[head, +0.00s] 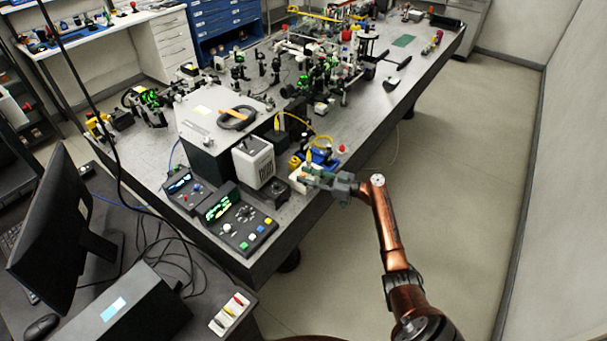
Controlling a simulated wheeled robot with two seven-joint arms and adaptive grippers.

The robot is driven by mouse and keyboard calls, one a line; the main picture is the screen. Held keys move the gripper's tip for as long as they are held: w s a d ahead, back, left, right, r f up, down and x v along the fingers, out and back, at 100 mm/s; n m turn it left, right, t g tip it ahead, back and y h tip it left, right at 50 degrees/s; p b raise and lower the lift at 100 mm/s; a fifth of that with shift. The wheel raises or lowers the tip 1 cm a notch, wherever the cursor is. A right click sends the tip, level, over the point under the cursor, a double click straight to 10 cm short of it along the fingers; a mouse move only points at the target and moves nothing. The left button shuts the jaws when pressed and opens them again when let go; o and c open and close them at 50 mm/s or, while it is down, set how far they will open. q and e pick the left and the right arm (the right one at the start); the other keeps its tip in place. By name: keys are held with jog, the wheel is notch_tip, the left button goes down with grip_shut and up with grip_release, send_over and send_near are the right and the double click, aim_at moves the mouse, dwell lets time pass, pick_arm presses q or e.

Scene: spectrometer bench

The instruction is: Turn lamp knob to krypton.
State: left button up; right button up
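My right gripper (313,177) reaches in from the right over the near right edge of the bench. Its fingers are at a small white box (297,184) with a yellow part, and they cover part of it. I cannot tell whether the fingers touch anything or how far apart they are. A white vented housing (253,162), which looks like a lamp housing, stands just left of the gripper. I cannot make out the lamp knob or any krypton label; the knob may be hidden behind the gripper. My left gripper is out of view.
Two control boxes with lit displays, a small one (180,184) and a larger one (236,219), sit at the bench's near corner. A large grey box (218,116) with a coiled black cable stands behind. Optics crowd the bench further back. The floor (450,190) on the right is clear.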

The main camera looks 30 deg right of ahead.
jog(key=shift+w+a, duration=0.4)
jog(key=shift+c, duration=0.7)
grip_shut()
